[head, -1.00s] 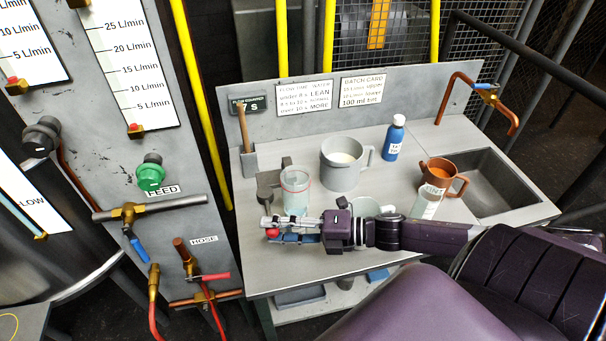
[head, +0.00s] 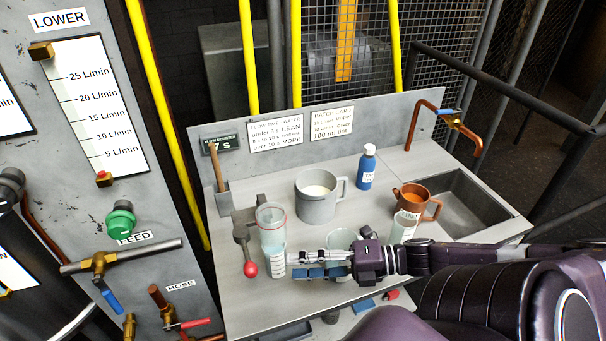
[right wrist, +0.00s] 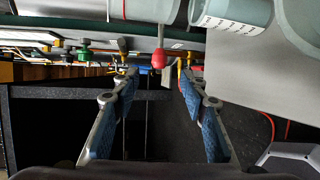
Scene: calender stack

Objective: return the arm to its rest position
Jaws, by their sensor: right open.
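My right gripper (head: 292,265) is over the front part of the grey workbench (head: 240,310), pointing left. Its two blue-padded fingers stand apart with nothing between them, as the right wrist view (right wrist: 157,85) also shows. A red ball knob (head: 249,269) on a grey device sits to the left of the fingertips, apart from them. A clear container with a reddish rim (head: 271,215) and a pale graduated vessel (head: 273,263) stand just beyond and left of the fingers. The right arm comes in from the right. My left gripper is not in view.
A grey mug (head: 316,207), a blue bottle (head: 366,172), a copper mug (head: 420,202) and a labelled pale container (head: 404,228) stand on the bench. A clear glass (head: 341,238) is close behind the gripper. A sink (head: 465,206) lies right, a valve panel (head: 190,240) left.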

